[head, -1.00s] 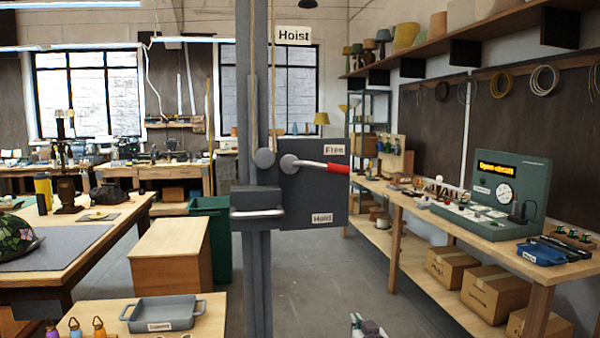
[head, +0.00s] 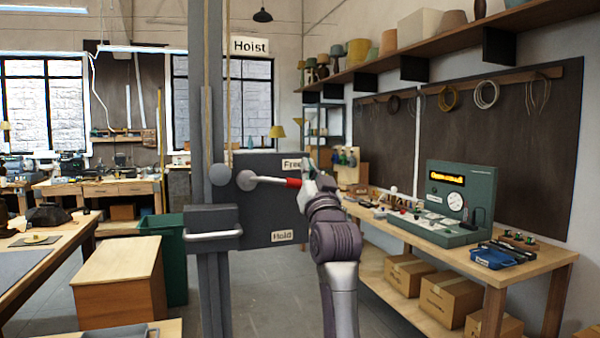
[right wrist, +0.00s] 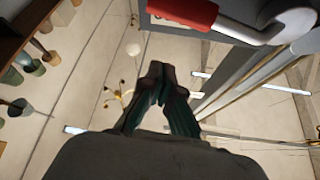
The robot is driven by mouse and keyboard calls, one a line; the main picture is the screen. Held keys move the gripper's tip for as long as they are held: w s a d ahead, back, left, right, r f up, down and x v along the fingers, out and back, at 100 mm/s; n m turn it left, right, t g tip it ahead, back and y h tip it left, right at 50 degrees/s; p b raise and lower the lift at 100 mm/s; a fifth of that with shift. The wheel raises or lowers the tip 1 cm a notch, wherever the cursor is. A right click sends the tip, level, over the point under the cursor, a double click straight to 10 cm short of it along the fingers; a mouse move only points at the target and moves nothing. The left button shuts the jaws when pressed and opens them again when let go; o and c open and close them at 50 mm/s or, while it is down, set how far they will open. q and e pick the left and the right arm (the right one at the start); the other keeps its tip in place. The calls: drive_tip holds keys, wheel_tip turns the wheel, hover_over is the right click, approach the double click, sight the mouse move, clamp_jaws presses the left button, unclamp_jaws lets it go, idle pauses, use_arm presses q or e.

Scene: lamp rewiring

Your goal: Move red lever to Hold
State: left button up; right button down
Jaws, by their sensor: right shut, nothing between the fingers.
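The red lever grip (head: 293,183) is on a metal rod that points right, nearly level, from a round pivot on the dark hoist box (head: 262,214). The Free label (head: 291,164) is just above the grip and the Hold label (head: 283,236) is lower on the box. My right gripper (head: 310,172) is shut and empty, at the outer end of the grip in the head view and partly covering it. In the right wrist view, my shut fingertips (right wrist: 157,72) are apart from the red grip (right wrist: 184,12), which is at the top edge. My left gripper is not in view.
The hoist post (head: 207,110) stands left of the box, with a metal handle (head: 213,234) low on it. A workbench (head: 520,258) with a green tester (head: 460,200) runs along the right. A wooden cabinet (head: 120,280) and green bin (head: 172,225) stand left.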

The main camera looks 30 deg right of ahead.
sight(278, 183)
drive_tip(key=w+f+p, duration=0.1)
drive_tip(key=w+f, duration=0.1)
drive_tip(key=shift+w+f, duration=0.4)
drive_tip(key=shift+d, duration=0.15)
